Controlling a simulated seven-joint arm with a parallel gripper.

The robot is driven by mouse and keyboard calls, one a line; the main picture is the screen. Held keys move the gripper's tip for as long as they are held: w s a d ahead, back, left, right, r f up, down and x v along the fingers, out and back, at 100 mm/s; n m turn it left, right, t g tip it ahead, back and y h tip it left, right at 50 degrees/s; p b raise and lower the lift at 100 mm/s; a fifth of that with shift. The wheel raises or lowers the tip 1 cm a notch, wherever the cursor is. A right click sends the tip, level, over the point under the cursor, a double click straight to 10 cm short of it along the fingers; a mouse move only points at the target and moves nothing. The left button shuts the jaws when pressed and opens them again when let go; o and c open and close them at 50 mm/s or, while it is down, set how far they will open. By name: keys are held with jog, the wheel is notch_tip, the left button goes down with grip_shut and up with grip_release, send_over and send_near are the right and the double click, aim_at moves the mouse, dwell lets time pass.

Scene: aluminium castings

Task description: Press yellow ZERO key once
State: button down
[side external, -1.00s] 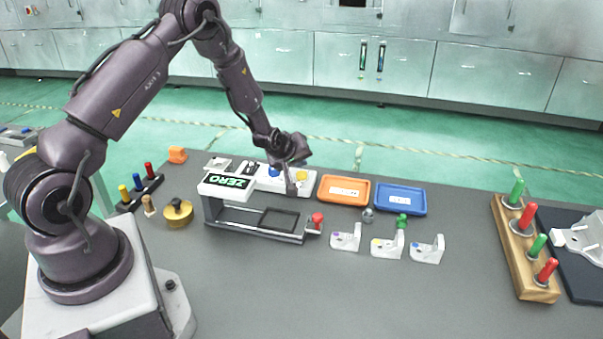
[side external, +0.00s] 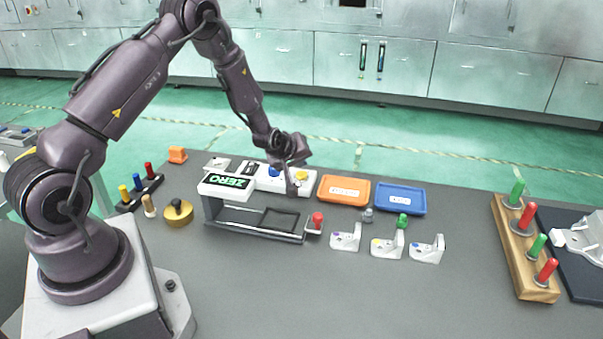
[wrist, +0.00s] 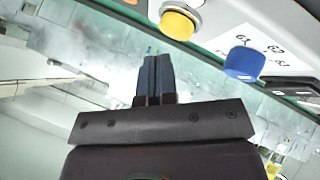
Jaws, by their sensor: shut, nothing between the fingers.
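The yellow ZERO key (side external: 301,175) is a round yellow button on the white key panel (side external: 268,184). It also shows in the wrist view (wrist: 178,22), beyond and slightly right of my fingertips. A blue button (side external: 274,171) sits beside it on the same panel and shows in the wrist view (wrist: 243,63) to the right. The display (side external: 229,181) reads ZERO in green.
A gauge frame with a red knob (side external: 317,219) stands below the panel. An orange tray (side external: 343,189) and a blue tray (side external: 401,199) lie to the right. Several white castings (side external: 387,246) stand in front of them. The front of the table is clear.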

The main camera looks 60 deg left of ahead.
aim_at(299, 173)
jog(key=shift+f, duration=0.1)
jog(key=shift+f, duration=0.3)
jog(key=shift+f, duration=0.45)
dwell(0.6)
jog(key=shift+r, duration=0.85)
jog(key=shift+r, duration=2.55)
